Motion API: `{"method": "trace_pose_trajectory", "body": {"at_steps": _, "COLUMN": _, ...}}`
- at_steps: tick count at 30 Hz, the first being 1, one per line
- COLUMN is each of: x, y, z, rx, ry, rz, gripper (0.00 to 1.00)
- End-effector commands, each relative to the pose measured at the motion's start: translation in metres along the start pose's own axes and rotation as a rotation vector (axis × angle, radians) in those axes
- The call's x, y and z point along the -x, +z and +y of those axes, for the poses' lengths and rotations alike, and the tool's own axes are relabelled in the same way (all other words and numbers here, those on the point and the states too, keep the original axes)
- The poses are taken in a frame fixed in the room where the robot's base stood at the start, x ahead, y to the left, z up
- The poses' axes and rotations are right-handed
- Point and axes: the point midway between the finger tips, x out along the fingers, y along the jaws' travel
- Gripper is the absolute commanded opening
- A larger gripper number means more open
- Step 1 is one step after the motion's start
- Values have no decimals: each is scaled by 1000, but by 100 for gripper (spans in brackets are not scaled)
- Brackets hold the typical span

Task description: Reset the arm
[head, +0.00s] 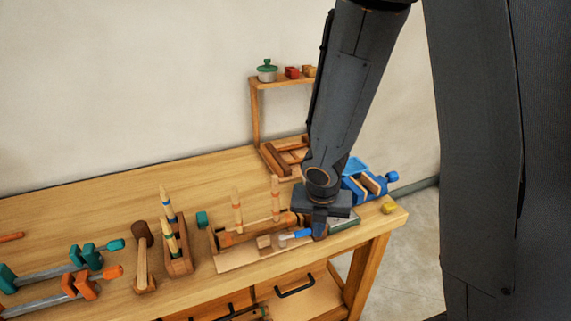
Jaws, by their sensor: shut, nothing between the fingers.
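My gripper (320,230) is at the right end of the wooden workbench (100,190), pointing down, low over the things there. Its fingers are together with nothing seen between them. My dark grey arm comes down to it from the top of the picture. A blue-handled tool (296,235) lies just left of the fingertips; I cannot tell whether they touch it. The gripper hides part of the bench behind it.
A blue vise (372,187) stands right of my gripper, with a yellow block (389,208) near the bench corner. A wooden shelf (255,120) stands behind. The bench's back left is clear.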

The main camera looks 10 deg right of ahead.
Motion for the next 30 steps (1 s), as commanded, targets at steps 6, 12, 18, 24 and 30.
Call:
{"method": "trace_pose_trajectory", "body": {"at_steps": 6, "x": -3, "y": 2, "z": -8, "rx": -271, "ry": -14, "rz": -5, "gripper": 0}}
{"method": "trace_pose_trajectory", "body": {"at_steps": 12, "x": -8, "y": -2, "z": -24, "rx": -944, "ry": -41, "rz": -6, "gripper": 0}}
{"method": "trace_pose_trajectory", "body": {"at_steps": 18, "x": -11, "y": -14, "z": -34, "rx": -1658, "ry": -67, "rz": 10, "gripper": 0}}
{"method": "trace_pose_trajectory", "body": {"at_steps": 24, "x": -14, "y": -29, "z": -36, "rx": -2313, "ry": -107, "rz": 48, "gripper": 0}}
{"method": "trace_pose_trajectory", "body": {"at_steps": 30, "x": -14, "y": -39, "z": -33, "rx": -2704, "ry": -151, "rz": 84, "gripper": 0}}
